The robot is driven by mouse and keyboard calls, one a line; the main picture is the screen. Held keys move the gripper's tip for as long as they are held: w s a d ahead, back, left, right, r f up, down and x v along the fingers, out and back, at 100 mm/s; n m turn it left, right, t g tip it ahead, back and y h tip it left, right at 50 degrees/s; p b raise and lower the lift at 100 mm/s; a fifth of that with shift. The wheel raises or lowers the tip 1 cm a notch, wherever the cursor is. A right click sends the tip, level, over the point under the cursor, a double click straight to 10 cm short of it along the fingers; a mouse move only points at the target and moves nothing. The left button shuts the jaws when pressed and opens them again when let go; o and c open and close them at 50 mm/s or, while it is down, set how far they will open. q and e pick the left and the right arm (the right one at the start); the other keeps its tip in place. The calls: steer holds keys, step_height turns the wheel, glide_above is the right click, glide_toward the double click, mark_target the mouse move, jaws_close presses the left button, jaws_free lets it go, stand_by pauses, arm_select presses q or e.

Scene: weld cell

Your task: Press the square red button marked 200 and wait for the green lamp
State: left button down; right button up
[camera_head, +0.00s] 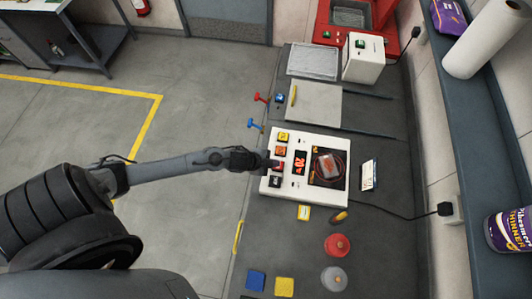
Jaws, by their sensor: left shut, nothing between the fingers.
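A white control box (306,140) lies on the dark bench with a column of square buttons along its left side. They include a yellow one (283,137), an orange one (280,150), a red one (278,166) and a dark one (275,182); their markings are too small to read. A display (300,162) beside them glows with red digits. My left gripper (270,163) is shut and empty, its tip at the red button and partly covering it. I cannot tell whether it touches. No lit green lamp is clear on the box. My right gripper is not in view.
A black plate (342,178) with a red ring and an item on it fills the box's right side. Red and grey round knobs (336,245) stand below. Small red and blue levers (258,98) stick out at the bench's left edge. A white box (362,62) stands behind.

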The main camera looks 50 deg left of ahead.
arm_select(q)
steer(key=shift+t, duration=0.3)
steer(key=w+r, duration=0.1)
steer(key=w+a+r, duration=0.1)
steer(key=w, duration=0.1)
steer(key=shift+w+a+r, duration=0.1)
steer(key=shift+r, duration=0.3)
steer(key=shift+f, duration=0.2)
step_height(320, 180, down, 7)
steer(key=b, duration=0.6)
steer(key=shift+r+b, duration=0.15)
steer(key=shift+b, duration=0.2)
steer(key=shift+f+b, duration=0.5)
steer(key=shift+f, duration=0.3)
